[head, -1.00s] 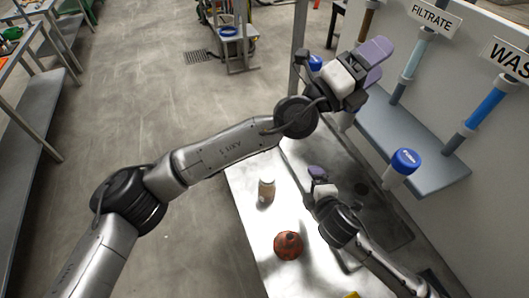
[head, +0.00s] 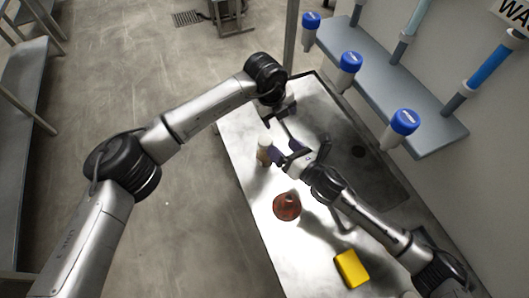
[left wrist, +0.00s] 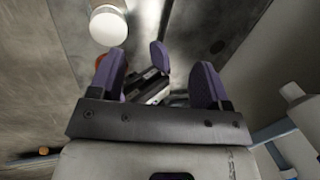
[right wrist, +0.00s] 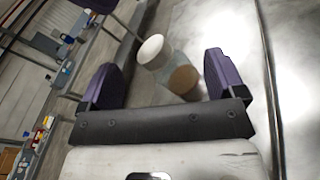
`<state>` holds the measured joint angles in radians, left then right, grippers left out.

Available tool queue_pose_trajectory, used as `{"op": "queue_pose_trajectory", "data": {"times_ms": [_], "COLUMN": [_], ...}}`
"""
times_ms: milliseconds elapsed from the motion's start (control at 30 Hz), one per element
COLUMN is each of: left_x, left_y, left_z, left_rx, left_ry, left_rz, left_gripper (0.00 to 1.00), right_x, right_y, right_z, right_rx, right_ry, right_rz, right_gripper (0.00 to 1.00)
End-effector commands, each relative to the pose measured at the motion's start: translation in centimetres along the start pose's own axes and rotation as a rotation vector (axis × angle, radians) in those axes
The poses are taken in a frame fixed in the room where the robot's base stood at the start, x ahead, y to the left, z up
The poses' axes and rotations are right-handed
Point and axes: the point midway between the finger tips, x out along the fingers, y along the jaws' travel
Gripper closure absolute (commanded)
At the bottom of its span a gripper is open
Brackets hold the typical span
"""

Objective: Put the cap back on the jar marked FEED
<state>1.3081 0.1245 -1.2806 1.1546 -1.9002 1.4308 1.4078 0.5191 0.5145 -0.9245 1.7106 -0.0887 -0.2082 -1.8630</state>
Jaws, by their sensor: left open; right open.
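A small jar (head: 263,154) with a white top and brown lower part stands on the metal bench; it also shows in the right wrist view (right wrist: 168,64). The left wrist view shows its white top (left wrist: 108,27). No FEED marking is readable, and I see no cap clearly lying loose. My right gripper (head: 278,155) is open right beside the small jar, which appears between its fingers in the right wrist view. My left gripper (head: 283,112) is open and empty, beyond the small jar.
A red-brown round object (head: 287,207) and a yellow block (head: 352,269) are on the metal bench (head: 257,205). The grey shelf (head: 437,132) with upright pipes runs along the right. Both grippers are close together. Floor left of the bench is open.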

Motion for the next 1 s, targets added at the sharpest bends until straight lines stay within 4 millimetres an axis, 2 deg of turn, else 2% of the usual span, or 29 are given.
{"op": "queue_pose_trajectory", "data": {"times_ms": [100,267,533,1000], "left_x": [-0.2,-0.6,-0.6,-0.6], "left_y": [2.5,4.1,4.2,4.2], "left_z": [-0.1,-0.4,-0.5,-0.5], "left_rx": [-0.126,-0.257,-0.352,-0.357], "left_ry": [-0.004,-0.008,-0.019,-0.019], "left_rz": [0.154,0.259,0.263,0.262], "left_gripper": [0.29,0.29,0.29,0.29], "right_x": [0.0,-0.1,-0.1,-0.1], "right_y": [1.1,1.8,1.9,1.7], "right_z": [0.3,0.6,0.6,0.3], "right_rx": [-0.169,-0.343,-0.472,-0.477], "right_ry": [-0.026,-0.053,-0.06,-0.059], "right_rz": [0.065,0.104,0.103,0.101], "right_gripper": [0.11,0.11,0.11,0.11]}}
